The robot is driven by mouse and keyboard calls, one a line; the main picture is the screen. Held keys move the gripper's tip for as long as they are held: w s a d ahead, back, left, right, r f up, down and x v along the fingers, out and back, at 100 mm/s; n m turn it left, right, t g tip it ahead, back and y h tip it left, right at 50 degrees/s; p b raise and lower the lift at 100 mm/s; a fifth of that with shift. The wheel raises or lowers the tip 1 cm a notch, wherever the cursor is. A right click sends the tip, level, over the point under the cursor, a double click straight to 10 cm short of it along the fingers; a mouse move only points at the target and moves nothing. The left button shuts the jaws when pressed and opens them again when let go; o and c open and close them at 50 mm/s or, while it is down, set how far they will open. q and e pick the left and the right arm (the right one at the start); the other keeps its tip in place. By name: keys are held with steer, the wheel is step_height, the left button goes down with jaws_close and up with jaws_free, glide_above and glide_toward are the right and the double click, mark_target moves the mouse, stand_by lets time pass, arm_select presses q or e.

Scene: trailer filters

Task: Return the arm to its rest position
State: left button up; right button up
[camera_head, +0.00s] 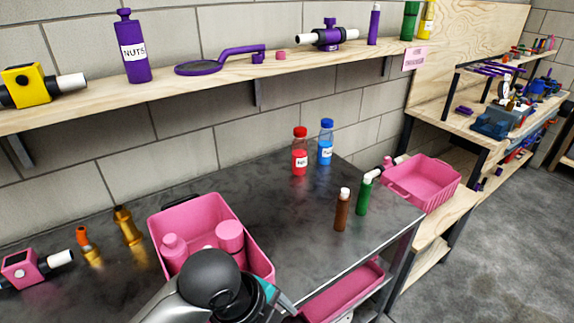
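One of my arms shows at the bottom of the head view, coming in from the lower left. Its dark rounded joint and a teal ring are in front of the near end of a pink bin (205,207) on the dark metal table. The arm hides part of that bin. No gripper fingers can be made out on this arm, and I see nothing held. My other arm and its gripper are not in view.
Pink bottles stand in the bin. Red (300,158) and blue (326,146) bottles stand at the back of the table, brown (342,212) and green (363,196) ones at the right. A wooden shelf (205,88) runs above. A pink basket (424,182) stands on the right.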

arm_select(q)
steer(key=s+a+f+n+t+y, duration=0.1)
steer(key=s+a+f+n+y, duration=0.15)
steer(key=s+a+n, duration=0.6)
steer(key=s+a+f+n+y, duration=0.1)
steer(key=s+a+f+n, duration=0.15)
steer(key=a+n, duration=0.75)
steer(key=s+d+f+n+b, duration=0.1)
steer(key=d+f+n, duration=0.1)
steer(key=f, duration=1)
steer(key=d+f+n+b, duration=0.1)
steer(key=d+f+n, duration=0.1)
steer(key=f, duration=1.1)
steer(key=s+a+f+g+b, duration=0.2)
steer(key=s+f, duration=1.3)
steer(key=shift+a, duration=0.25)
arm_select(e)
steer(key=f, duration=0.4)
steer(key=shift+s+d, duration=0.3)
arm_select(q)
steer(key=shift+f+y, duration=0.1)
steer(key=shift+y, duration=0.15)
